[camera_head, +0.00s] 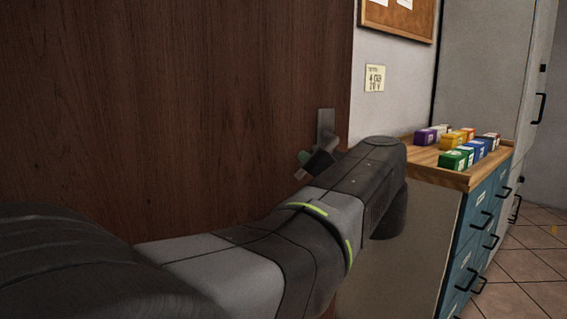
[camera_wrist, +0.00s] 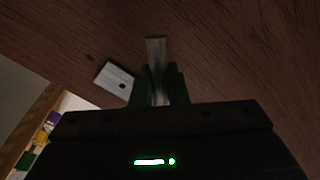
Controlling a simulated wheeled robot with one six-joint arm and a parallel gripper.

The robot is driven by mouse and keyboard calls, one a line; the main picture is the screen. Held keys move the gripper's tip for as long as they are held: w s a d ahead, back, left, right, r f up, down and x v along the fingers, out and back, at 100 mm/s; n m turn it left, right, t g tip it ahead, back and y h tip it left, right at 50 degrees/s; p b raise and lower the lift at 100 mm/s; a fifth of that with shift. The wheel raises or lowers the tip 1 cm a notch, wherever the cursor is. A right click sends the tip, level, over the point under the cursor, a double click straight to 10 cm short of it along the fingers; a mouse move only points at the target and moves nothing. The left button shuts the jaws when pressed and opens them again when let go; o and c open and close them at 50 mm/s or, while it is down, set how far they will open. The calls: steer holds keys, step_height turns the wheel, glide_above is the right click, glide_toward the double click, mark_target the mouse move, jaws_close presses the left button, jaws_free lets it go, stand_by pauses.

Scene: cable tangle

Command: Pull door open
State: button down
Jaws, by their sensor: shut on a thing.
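The dark brown wooden door (camera_head: 180,110) fills the left half of the head view and most of the wrist view (camera_wrist: 240,60). Its metal handle has an upright plate (camera_head: 326,124) near the door's right edge. In the wrist view the handle lever (camera_wrist: 156,52) runs between the green-tipped fingers of my gripper (camera_wrist: 157,86), which is shut on it. The plate also shows in the wrist view (camera_wrist: 115,78), just left of the fingers. In the head view my arm partly covers the gripper and handle. Whether the door is ajar cannot be told.
Right of the door stands a blue drawer cabinet (camera_head: 478,225) with black handles and a wooden top (camera_head: 425,168) holding several coloured boxes (camera_head: 457,159). A tall grey cabinet (camera_head: 490,60) is behind it. Tiled floor (camera_head: 520,265) lies clear at the right.

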steer(key=shift+m+h, duration=0.4)
steer(key=shift+h, duration=0.2)
steer(key=v, duration=0.4)
steer(key=shift+s+a+r+b, duration=0.1)
steer(key=shift+s+r+b, duration=0.1)
steer(key=shift+s+b, duration=0.15)
steer(key=c, duration=1.5)
jaws_free()
steer(key=shift+f, duration=0.1)
steer(key=shift+o, duration=0.2)
steer(key=shift+s, duration=0.1)
steer(key=p+v, duration=0.2)
steer(key=v, duration=1.1)
steer(key=shift+s+f, duration=0.2)
steer(key=shift+s, duration=0.1)
